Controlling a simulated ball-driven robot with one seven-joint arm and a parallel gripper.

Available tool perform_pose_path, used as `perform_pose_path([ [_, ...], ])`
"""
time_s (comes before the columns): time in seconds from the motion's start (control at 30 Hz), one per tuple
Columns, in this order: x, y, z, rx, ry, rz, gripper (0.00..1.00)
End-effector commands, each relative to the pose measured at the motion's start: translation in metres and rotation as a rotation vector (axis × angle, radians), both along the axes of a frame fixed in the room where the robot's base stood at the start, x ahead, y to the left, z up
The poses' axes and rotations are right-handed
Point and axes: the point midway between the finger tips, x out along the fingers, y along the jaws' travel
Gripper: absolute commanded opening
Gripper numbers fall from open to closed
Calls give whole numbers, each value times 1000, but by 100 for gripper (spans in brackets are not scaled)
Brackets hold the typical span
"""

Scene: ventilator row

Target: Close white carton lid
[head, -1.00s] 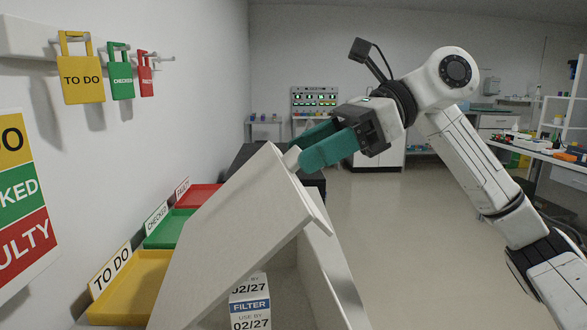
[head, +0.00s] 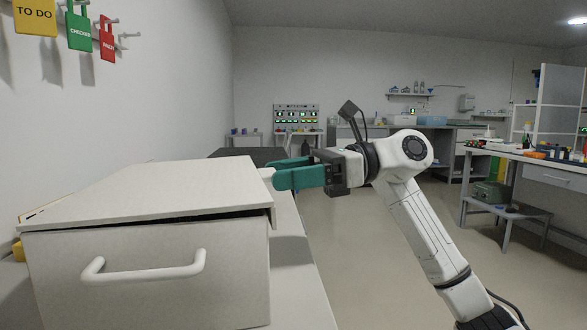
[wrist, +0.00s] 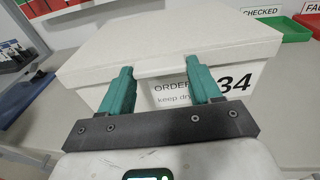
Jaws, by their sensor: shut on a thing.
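The white carton (head: 150,285) stands at the near left in the head view, a pale bar handle on its near side. Its lid (head: 150,187) lies almost flat over the top, with a thin dark gap under its near edge. In the wrist view the lid (wrist: 165,38) covers the carton, whose side (wrist: 165,92) reads "ORDER 34, keep dry". My gripper (head: 274,175) has teal fingers and is shut on the lid's edge at the right. The wrist view shows the fingers (wrist: 158,70) at that edge; the exact grip is partly hidden. The carton's inside is hidden.
TO DO, CHECKED and FAULTY tags (head: 80,32) hang on the left wall. A green tray (wrist: 278,27) shows behind the carton in the wrist view. A bench (head: 540,165) stands at the right. The floor (head: 365,265) between is clear.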

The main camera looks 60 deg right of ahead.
Motion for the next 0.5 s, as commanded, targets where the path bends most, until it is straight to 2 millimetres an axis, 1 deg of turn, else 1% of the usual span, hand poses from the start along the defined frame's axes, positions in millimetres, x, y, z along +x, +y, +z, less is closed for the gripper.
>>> perform_pose_path([
  [0.03,2,1,-11,-4,4,2,9],
  [0.13,3,1,-17,-5,5,3,8],
  [0.3,5,2,-24,-7,9,4,8],
  [0.5,6,3,-27,-7,11,4,8],
])
